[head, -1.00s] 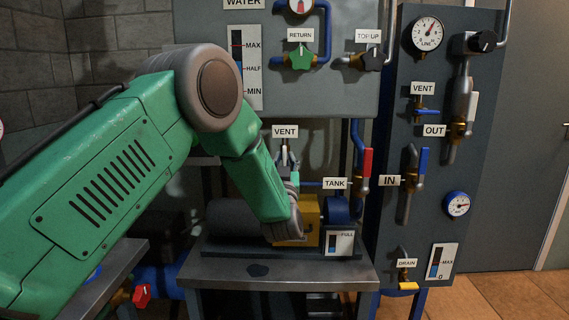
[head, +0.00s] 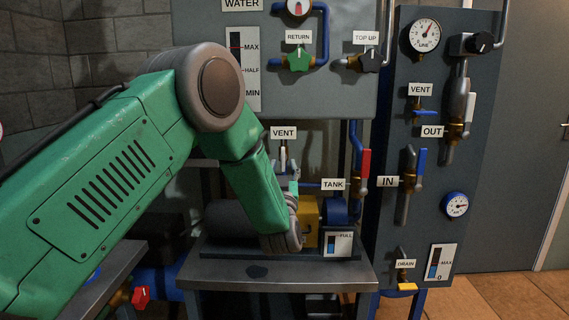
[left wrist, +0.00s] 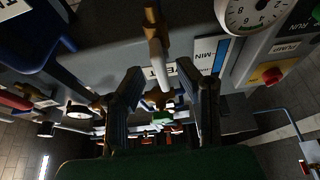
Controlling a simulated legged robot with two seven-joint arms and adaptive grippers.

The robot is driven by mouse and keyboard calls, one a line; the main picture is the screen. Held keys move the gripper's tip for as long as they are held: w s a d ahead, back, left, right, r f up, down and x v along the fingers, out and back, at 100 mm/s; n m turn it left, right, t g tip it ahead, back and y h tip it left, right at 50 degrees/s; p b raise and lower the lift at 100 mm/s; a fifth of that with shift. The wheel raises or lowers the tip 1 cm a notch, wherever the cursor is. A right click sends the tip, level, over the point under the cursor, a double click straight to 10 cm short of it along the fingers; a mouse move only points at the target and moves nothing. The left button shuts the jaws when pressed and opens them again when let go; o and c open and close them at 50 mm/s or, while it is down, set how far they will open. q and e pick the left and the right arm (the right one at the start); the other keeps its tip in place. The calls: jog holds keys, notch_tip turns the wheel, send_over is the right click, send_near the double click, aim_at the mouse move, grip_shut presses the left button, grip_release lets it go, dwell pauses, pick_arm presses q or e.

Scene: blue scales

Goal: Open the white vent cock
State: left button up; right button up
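The white vent cock (head: 283,159) stands under the VENT label (head: 283,133), above the yellow block on the bench; its lower part is hidden behind my left arm. In the left wrist view its white handle (left wrist: 158,62) hangs in line with a brass stem, between and just beyond my fingertips. My left gripper (left wrist: 160,72) is open, with one dark finger on each side of the handle and gaps showing. In the head view my left gripper (head: 294,186) is mostly hidden by my green forearm, just below the cock. My right gripper is not in view.
A red-handled tank valve (head: 364,164) and blue pipe stand close right of the cock. The grey panel (head: 390,222) with blue-handled valves is farther right. The water panel (head: 340,92) overhangs above.

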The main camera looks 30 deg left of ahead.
pick_arm(q)
jog(key=v, duration=0.9)
jog(key=shift+d, duration=0.25)
jog(key=shift+f, duration=0.2)
jog(key=s+d+f+m+g+h, duration=0.2)
jog(key=s+f+g+h, duration=0.15)
jog(key=f, duration=0.55)
jog(key=s+d+f+m+g+h, duration=0.25)
jog(key=s+f, duration=0.25)
jog(key=f, duration=0.5)
jog(key=s+d+f+m+g+h, duration=0.15)
jog(key=s+f+h, duration=0.3)
jog(key=f, duration=0.45)
jog(key=s+f+g, duration=0.3)
jog(key=s, duration=0.5)
jog(key=s+d+f+g+h, duration=0.1)
jog(key=s+f+g, duration=0.2)
jog(key=s, duration=0.6)
jog(key=s+d+f+m+g, duration=0.1)
jog(key=s+f+g, duration=0.3)
jog(key=s, duration=0.5)
jog(key=shift+g, duration=0.45)
jog(key=shift+w+d, duration=0.1)
